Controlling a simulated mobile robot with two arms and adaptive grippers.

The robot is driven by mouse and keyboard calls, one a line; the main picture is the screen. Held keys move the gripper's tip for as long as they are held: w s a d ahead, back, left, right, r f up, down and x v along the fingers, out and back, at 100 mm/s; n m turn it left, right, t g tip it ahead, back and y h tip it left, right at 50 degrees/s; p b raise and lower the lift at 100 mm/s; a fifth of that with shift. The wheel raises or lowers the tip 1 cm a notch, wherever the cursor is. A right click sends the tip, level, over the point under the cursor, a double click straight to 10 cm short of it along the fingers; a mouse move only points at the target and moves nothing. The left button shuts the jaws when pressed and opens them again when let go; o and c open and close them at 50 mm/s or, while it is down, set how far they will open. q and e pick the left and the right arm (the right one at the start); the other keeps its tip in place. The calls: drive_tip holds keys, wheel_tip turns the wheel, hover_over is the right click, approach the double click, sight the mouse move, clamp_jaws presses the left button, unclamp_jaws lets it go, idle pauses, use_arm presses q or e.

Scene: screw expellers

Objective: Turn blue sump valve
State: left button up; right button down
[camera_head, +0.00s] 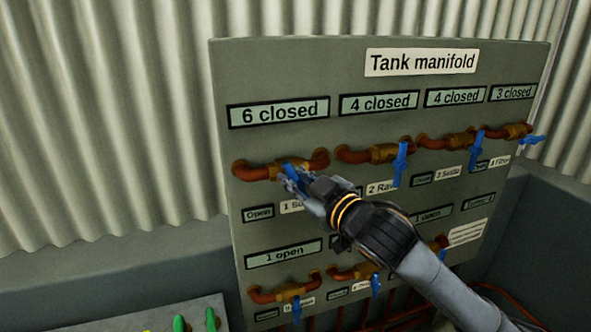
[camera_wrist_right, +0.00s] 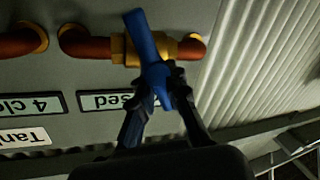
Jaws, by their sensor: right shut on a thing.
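The blue lever (camera_head: 291,168) of the top-left valve sits on a brass body between copper pipe ends, on the grey Tank manifold panel (camera_head: 222,75). The label below it starts "1 Su" and is partly hidden by my right gripper (camera_head: 294,178). In the wrist view the blue lever (camera_wrist_right: 146,38) lies slanted across the brass body (camera_wrist_right: 182,48), and my right gripper (camera_wrist_right: 164,82) is shut on it, one finger at each side. The display above the valve (camera_head: 279,111) reads "6 closed". My left gripper is not in view.
More blue-levered valves stand to the right, such as the one labelled "2 Ra" (camera_head: 400,165), and in a lower row (camera_head: 296,309). A display below reads "1 open" (camera_head: 284,254). My right arm hides part of the panel. Green knobs (camera_head: 210,320) show at bottom left.

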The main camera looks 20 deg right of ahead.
drive_tip(key=n+p, duration=0.2)
drive_tip(key=p, duration=0.1)
drive_tip(key=n+g+h+p, duration=0.1)
drive_tip(key=n+p, duration=0.2)
drive_tip(key=p, duration=0.1)
drive_tip(key=n+h+p, duration=0.1)
drive_tip(key=n+p, duration=0.1)
drive_tip(key=p, duration=0.1)
drive_tip(key=shift+a+f+n+g, duration=0.2)
drive_tip(key=shift+a+n+g, duration=0.1)
drive_tip(key=shift+a+n, duration=0.1)
drive_tip(key=shift+f+n+h+p, duration=0.3)
drive_tip(key=shift+n+h+p, duration=0.1)
drive_tip(key=shift+n+p, duration=0.45)
drive_tip(key=shift+f+n+h+p, duration=0.15)
drive_tip(key=shift+n+h+p, duration=0.2)
drive_tip(key=shift+n, duration=0.2)
drive_tip(key=c, duration=1.3)
unclamp_jaws()
drive_tip(key=shift+w+f, duration=0.1)
drive_tip(key=v, duration=0.7)
drive_tip(key=shift+s, duration=0.25)
